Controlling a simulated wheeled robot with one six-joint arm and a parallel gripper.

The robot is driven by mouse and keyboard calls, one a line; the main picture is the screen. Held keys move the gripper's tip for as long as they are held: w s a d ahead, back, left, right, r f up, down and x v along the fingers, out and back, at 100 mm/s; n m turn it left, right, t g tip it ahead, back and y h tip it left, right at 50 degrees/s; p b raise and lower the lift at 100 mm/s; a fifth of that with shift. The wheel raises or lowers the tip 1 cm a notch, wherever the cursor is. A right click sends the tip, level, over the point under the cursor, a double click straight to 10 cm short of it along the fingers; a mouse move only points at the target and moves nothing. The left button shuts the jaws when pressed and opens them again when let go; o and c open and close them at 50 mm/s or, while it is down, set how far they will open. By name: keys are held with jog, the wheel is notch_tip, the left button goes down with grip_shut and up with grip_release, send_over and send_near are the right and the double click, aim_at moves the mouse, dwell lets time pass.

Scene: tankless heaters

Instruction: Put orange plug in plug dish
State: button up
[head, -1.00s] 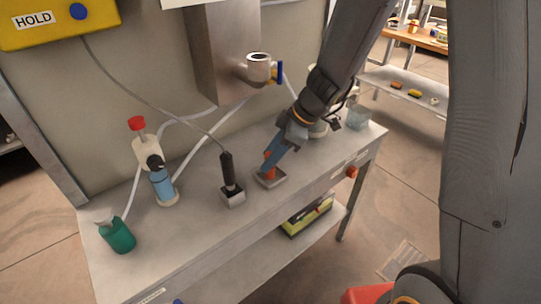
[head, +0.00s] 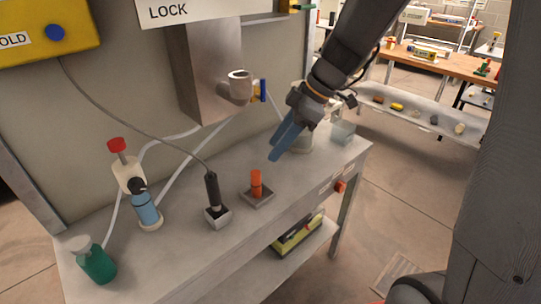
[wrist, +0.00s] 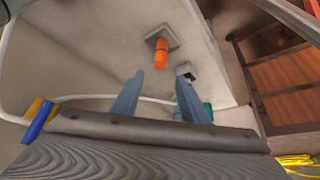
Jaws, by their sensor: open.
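The orange plug (head: 256,184) stands upright in a shallow square grey dish (head: 262,199) on the metal bench. In the wrist view the orange plug (wrist: 160,57) rests at the dish (wrist: 168,38), beyond my fingertips. My gripper (head: 279,148) is open and empty. Its blue fingers are above and to the right of the plug in the head view, clear of it. The open fingers (wrist: 157,90) also show in the wrist view with a gap between them.
A black-handled probe (head: 212,190) with a cable stands in a small block left of the dish. A pipe elbow (head: 238,85) juts out above the bench.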

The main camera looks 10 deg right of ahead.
jog(key=s+d+f+m+h, duration=0.3)
jog(key=s+d+m, duration=0.1)
jog(key=s+m, duration=0.3)
jog(key=s+d+f+m+h, duration=0.2)
jog(key=s+d+f+m, duration=0.2)
jog(key=s+m, duration=0.3)
jog(key=shift+d+f+m+g+h, duration=0.25)
jog(key=shift+d+m+g+h, duration=0.15)
jog(key=shift+d+m, duration=0.4)
